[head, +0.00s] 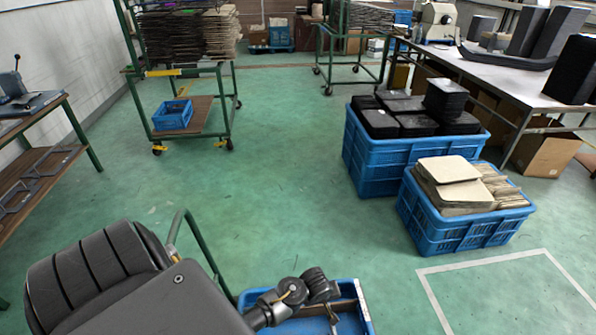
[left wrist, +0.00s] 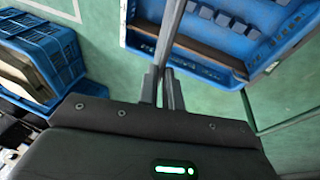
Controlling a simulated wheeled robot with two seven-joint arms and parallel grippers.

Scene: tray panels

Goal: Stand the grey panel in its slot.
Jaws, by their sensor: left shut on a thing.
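My left gripper (left wrist: 162,85) is shut on a thin grey panel (left wrist: 172,35), seen nearly edge-on and reaching up from the fingertips in the left wrist view. The panel overlaps the blue tray (left wrist: 288,42) in that view; I cannot tell whether it touches it. The tray has a row of grey-blue blocks with gaps (left wrist: 228,18) inside. In the head view, the blue tray (head: 365,312) is at the bottom centre, and my left arm and wrist cover much of it. The panel is not clear there. My right gripper is in neither view.
A brown bar (left wrist: 190,46) lies along the tray. A green rail (head: 200,250) stands left of the tray in the head view. Blue crates with black parts (head: 375,170) and pale panels (head: 425,235) stand on the floor to the right. The green floor between is clear.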

